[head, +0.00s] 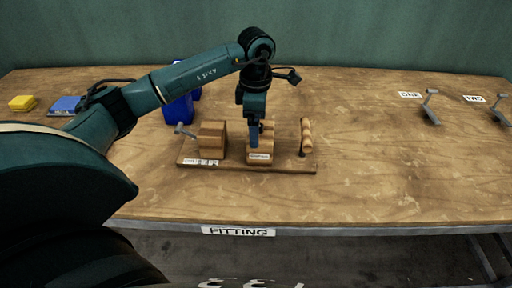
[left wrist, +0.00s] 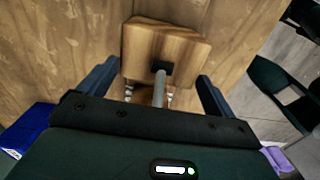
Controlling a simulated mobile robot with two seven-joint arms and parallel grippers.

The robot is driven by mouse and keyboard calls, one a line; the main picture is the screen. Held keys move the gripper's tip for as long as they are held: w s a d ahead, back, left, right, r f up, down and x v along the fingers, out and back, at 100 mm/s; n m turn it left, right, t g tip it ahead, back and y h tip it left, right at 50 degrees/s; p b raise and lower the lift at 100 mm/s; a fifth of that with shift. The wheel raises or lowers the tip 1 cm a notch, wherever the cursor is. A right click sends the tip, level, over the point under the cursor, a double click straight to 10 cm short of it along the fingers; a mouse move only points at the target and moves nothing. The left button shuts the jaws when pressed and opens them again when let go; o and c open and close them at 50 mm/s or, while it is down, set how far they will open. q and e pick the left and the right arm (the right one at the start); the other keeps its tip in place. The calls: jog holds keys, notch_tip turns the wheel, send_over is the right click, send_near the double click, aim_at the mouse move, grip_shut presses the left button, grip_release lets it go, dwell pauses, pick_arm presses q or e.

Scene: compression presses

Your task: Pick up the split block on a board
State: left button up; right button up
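The split block (head: 260,153) is a light wooden block with a white label on its front, standing near the middle of a wooden board (head: 232,167). My left gripper (head: 254,140) points down over it in the head view, with a finger in front of the block. In the left wrist view the two fingers of my left gripper (left wrist: 160,85) are spread apart. A wooden block (left wrist: 185,45) with a dark patch and a grey rod shows between and just beyond the fingertips. Contact with it cannot be told. My right gripper is not in view.
On the board, another wooden block (head: 212,138) with a screw handle stands left, and a ribbed wooden piece (head: 307,137) right. Blue containers (head: 178,110) stand behind. Yellow (head: 22,102) and blue (head: 65,105) items lie far left. The table's right middle is clear.

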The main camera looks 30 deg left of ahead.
pick_arm(q)
jog(key=c, duration=1.2)
jog(key=shift+r, duration=0.15)
